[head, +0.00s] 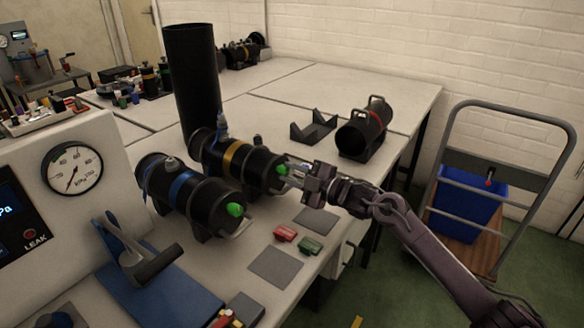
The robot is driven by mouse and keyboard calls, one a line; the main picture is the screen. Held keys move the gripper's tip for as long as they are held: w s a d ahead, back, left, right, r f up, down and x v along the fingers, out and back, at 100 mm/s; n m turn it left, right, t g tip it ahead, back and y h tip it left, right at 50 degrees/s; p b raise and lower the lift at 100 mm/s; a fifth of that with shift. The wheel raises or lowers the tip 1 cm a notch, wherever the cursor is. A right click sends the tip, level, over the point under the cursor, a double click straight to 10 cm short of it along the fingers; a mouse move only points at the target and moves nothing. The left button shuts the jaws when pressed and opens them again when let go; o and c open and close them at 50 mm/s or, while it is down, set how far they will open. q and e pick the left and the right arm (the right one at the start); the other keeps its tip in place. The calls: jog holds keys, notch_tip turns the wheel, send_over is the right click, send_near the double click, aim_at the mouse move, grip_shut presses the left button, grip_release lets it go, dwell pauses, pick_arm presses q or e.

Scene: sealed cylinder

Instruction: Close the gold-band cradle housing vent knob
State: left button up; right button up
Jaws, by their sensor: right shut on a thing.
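The gold-band housing (237,159) is a black cylinder with a yellow-gold band, lying in a cradle on the white bench. Its green vent knob (282,169) is on the end that faces right. My right gripper (291,167) is at that end and is shut on the knob; its fingers partly hide the knob and the end of the housing. My left gripper does not show in the head view.
A blue-band housing (186,187) with a green knob (234,210) lies in front. A red-band cylinder (363,131) and empty cradle (313,129) stand behind. A tall black tube (193,80) rises behind the gold-band housing. Red (286,233) and green (310,246) blocks lie in front.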

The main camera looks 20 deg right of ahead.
jog(key=m+p, duration=0.1)
jog(key=m, duration=0.2)
jog(key=shift+r+p, duration=0.15)
jog(key=shift+p, duration=0.25)
jog(key=m+p, duration=0.4)
jog(key=m, duration=0.2)
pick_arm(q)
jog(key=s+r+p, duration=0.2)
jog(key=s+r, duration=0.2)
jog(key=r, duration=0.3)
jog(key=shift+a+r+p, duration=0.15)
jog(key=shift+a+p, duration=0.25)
pick_arm(e)
jog(key=m, duration=0.5)
jog(key=shift+f, duration=0.2)
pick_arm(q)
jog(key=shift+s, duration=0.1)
pick_arm(e)
jog(key=shift+m, duration=0.3)
jog(key=o, duration=1)
jog(key=shift+s+d, duration=0.1)
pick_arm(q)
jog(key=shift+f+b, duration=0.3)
pick_arm(e)
jog(key=v, duration=0.7)
jog(key=shift+s+d, duration=0.2)
jog(key=shift+s, duration=0.05)
